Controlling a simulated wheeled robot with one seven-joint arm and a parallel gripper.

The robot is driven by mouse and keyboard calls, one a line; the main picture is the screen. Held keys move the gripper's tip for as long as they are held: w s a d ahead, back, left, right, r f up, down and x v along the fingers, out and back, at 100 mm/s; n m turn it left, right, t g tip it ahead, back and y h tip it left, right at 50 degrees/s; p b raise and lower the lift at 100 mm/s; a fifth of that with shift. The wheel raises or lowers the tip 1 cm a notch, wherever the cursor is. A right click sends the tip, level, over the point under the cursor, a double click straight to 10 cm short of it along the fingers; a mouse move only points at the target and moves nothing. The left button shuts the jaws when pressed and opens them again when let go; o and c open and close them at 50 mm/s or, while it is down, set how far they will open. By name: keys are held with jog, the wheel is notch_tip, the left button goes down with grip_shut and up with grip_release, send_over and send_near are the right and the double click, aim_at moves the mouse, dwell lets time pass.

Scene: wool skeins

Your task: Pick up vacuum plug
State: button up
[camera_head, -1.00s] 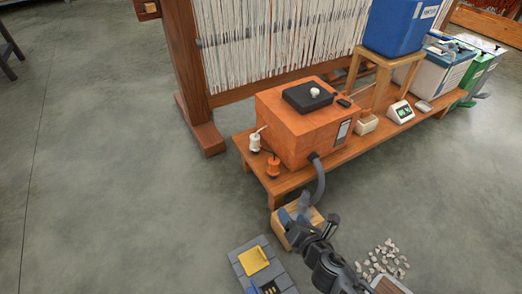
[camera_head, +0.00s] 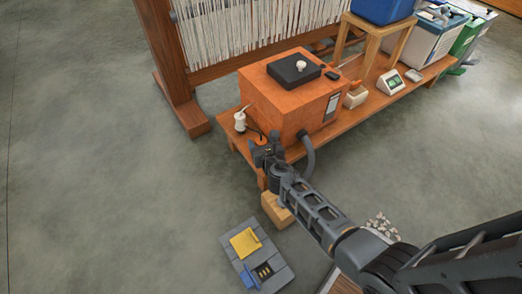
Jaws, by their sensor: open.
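Two small plug-like pieces stand at the front left of the orange box (camera_head: 290,97). The white piece (camera_head: 240,121) stands upright on the low wooden bench, with a thin cord rising from it. I cannot tell which one is the vacuum plug. My gripper (camera_head: 262,150) is open at the bench's front left corner, in front of the orange piece. I cannot tell whether the jaws are around it or touching it.
A grey hose (camera_head: 309,158) curves down from the box, close to my gripper's right. A wooden block (camera_head: 277,210) stands on the floor below. A grey pad (camera_head: 278,273) with a yellow piece lies nearer. The loom post (camera_head: 170,62) rises behind. The left floor is clear.

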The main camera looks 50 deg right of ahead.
jog(key=shift+w+d+f, duration=0.2)
jog(key=shift+w+d, duration=0.05)
jog(key=shift+w, duration=0.15)
jog(key=shift+c, duration=0.5)
jog(key=c, duration=0.9)
jog(key=shift+o, duration=0.2)
jog(key=shift+r, duration=0.15)
